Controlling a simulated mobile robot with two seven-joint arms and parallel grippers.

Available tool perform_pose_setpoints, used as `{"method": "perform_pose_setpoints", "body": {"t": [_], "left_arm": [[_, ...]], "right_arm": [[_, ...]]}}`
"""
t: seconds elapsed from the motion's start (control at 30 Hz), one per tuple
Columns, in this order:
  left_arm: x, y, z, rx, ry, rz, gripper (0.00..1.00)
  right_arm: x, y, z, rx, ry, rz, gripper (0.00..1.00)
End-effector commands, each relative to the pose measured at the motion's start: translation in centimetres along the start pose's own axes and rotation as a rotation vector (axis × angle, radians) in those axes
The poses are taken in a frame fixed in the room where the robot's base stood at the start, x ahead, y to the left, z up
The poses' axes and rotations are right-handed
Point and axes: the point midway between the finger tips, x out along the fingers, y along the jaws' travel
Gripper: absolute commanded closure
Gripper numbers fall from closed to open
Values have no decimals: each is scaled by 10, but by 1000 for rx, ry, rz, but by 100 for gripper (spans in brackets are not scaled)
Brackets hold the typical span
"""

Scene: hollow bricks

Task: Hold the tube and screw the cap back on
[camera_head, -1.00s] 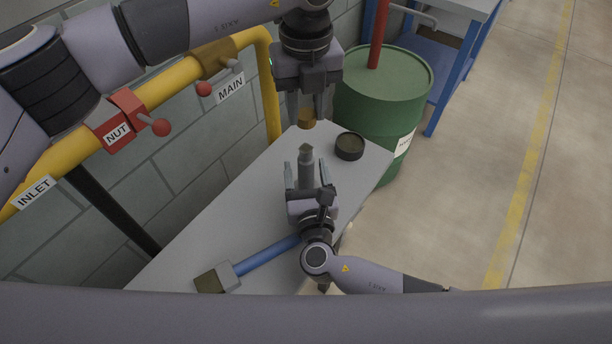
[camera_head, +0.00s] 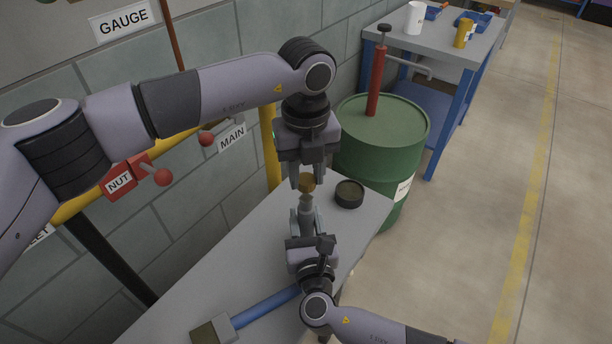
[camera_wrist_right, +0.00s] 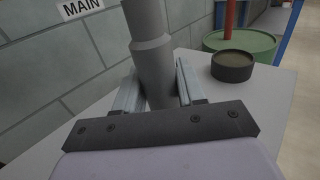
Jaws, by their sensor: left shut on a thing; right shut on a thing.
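The grey tube (camera_head: 307,212) stands roughly upright between the fingers of my right gripper (camera_head: 308,232), which is shut on it from below in the head view. In the right wrist view the tube (camera_wrist_right: 152,62) rises between the two fingers and its top is cut off by the picture edge. My left gripper (camera_head: 307,181) points down above the tube and is shut on the small orange-brown cap (camera_head: 307,184). The cap is just over the tube's upper end. I cannot tell whether they touch.
A grey table (camera_head: 232,262) lies below, with a round dark tin (camera_head: 349,194) right of the tube and a blue-handled tool (camera_head: 262,307) at the front. A green drum (camera_head: 385,150) stands behind. A block wall with a yellow pipe (camera_head: 270,150) is at left.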

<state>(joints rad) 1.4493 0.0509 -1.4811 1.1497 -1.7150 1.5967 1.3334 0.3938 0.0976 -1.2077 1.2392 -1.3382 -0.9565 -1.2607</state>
Motion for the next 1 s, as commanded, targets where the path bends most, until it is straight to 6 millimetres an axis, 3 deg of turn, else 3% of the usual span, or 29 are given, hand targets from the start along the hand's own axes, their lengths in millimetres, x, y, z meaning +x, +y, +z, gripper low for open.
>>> {"method": "perform_pose_setpoints", "body": {"t": [0.13, 0.63, 1.0], "left_arm": [[16, 0, 0, 0, 0, 0, 94], [17, 0, 0, 1, -1, 0, 94], [34, 0, 0, 2, 0, 0, 94]], "right_arm": [[0, 0, 0, 0, 0, 0, 100], [0, 0, 0, 0, 0, 0, 100], [0, 0, 0, 0, 0, 0, 100]]}}
